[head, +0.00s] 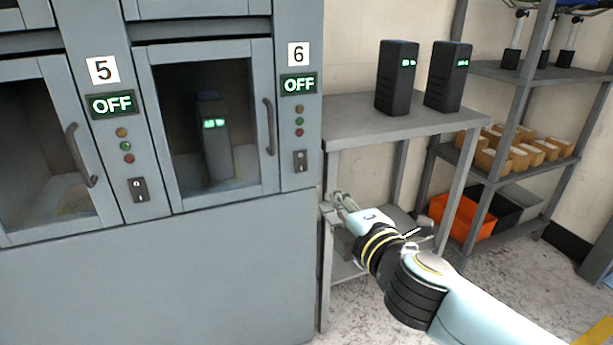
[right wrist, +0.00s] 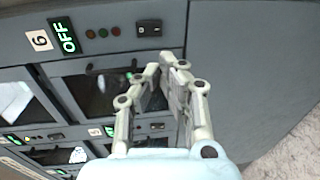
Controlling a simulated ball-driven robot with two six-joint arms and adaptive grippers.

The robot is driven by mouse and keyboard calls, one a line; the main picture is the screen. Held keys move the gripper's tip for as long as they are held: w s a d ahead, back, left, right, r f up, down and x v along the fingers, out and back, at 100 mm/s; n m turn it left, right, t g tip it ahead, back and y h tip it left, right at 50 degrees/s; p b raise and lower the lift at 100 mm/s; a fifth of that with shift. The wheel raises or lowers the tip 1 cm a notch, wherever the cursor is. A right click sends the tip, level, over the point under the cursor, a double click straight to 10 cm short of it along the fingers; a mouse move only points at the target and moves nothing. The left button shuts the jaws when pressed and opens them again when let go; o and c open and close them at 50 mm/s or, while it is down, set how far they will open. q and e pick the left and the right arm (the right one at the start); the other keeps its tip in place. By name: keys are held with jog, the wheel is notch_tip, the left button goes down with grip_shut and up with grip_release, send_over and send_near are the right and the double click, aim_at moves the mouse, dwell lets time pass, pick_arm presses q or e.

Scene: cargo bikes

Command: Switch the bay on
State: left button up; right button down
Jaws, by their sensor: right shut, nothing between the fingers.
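Bay 6 (head: 205,125) is a grey locker compartment with a closed glass door and a dark battery (head: 217,155) with green lights standing inside. Its display (head: 298,84) reads OFF, and its small black switch (head: 300,161) sits below three lamps. Bay 5 (head: 45,150) at the left also reads OFF, with its own switch (head: 138,190); no battery shows in it. My right gripper (head: 332,203) is shut and empty, to the lower right of the bay 6 switch and apart from it. In the right wrist view the bay 6 switch (right wrist: 149,28) lies beyond the fingertips (right wrist: 167,66). My left gripper is not in view.
A grey table (head: 345,121) right of the locker carries two black batteries (head: 397,78) with green lights. A shelf rack (head: 490,120) behind holds cardboard boxes (head: 515,148) and an orange bin (head: 452,215). Door handles (head: 270,126) stick out from the bays.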

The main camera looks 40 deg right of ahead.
aim_at(300, 171)
jog(key=x, duration=1.4)
jog(key=shift+f, duration=0.1)
jog(key=shift+w+f+b, duration=0.25)
jog(key=shift+w+b, duration=0.05)
jog(key=shift+w, duration=0.05)
jog(key=shift+r, duration=0.1)
jog(key=shift+s, duration=0.15)
